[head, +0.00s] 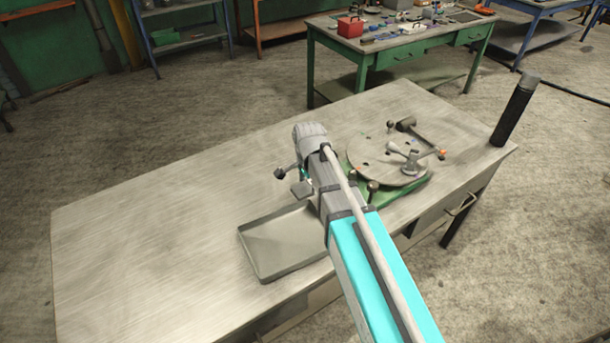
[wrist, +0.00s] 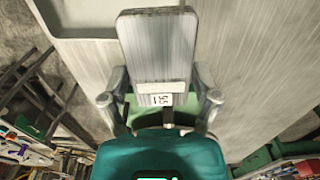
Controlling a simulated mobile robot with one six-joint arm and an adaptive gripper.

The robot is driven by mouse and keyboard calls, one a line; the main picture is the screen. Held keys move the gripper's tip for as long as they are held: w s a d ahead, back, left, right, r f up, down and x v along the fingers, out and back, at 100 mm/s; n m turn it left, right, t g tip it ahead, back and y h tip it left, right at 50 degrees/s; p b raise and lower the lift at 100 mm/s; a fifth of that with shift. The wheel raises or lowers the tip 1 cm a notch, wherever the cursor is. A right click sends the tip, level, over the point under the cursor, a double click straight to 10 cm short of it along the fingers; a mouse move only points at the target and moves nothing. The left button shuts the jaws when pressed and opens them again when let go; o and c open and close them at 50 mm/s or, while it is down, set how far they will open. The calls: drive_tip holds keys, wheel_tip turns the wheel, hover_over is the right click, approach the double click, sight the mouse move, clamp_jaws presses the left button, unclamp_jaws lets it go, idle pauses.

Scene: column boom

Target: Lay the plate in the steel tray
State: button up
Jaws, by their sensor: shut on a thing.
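The plate (wrist: 157,45) is a flat grey metal piece with rounded corners and a white label marked with dark characters near its gripped end. My gripper (wrist: 160,88) is shut on that end, one finger at each side, and the plate sticks out ahead of it. In the head view the plate (head: 302,188) is small beside my arm, near the far right corner of the steel tray (head: 262,270). The shallow grey tray lies on the bench; my arm hides its right part. Its rim (wrist: 90,39) appears behind the plate in the wrist view. The plate's height above it is unclear.
A round grey turntable (head: 378,168) on a green base, with clamp handles, stands right of my arm on the steel bench (head: 150,235). A black post (head: 515,110) rises at the bench's right corner. The bench's left side is clear.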

drive_tip(key=shift+s+d+r, duration=0.2)
drive_tip(key=shift+s+r, duration=0.15)
drive_tip(key=shift+s, duration=0.4)
drive_tip(key=shift+s, duration=0.1)
